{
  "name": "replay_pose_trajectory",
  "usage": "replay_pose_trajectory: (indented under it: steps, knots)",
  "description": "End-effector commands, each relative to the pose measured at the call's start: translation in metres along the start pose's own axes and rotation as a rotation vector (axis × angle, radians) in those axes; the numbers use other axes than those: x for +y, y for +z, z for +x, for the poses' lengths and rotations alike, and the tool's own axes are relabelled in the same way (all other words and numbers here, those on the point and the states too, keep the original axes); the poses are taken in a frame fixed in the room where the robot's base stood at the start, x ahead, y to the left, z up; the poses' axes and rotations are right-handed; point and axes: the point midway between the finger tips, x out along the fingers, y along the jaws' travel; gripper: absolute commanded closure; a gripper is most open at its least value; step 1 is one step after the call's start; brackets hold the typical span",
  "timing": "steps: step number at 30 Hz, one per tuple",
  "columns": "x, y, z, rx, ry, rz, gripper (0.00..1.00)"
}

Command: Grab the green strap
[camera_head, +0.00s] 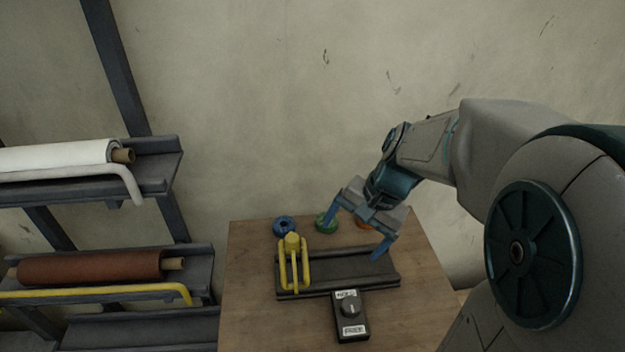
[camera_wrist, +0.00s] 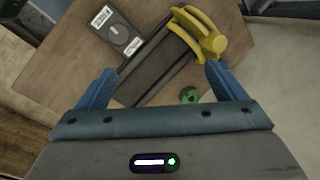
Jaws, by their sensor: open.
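The green strap (camera_head: 325,222) is a small coil on the wooden table, behind the dark channel and partly hidden by my gripper's left finger in the head view. It also shows in the wrist view (camera_wrist: 189,95), between my fingers but nearer the right one. My gripper (camera_head: 354,237) is open and empty, above the table and to the right of the strap in the head view. Its two blue fingers are wide apart in the wrist view (camera_wrist: 160,88). I see no contact with the strap.
A blue coil (camera_head: 283,225) lies left of the green one and an orange coil (camera_head: 363,224) right. A yellow clamp (camera_head: 293,262) stands on the dark channel (camera_head: 340,270). A black switch box (camera_head: 350,315) is in front. Rolls on a rack (camera_head: 90,267) stand left.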

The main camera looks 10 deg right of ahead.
Motion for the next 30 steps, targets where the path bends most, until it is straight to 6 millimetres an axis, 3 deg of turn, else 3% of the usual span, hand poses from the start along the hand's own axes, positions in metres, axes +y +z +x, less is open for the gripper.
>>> replay_pose_trajectory:
  steps: [1,14,24,30]
  knots:
    - [0.000,-0.013,0.013,-0.034,-0.025,0.075,0.10]
    - [-0.005,-0.120,0.085,-0.319,-0.293,0.686,0.10]
    - [0.019,-0.211,0.134,-0.553,-0.540,1.122,0.10]
    - [0.032,-0.241,0.148,-0.634,-0.630,1.255,0.10]
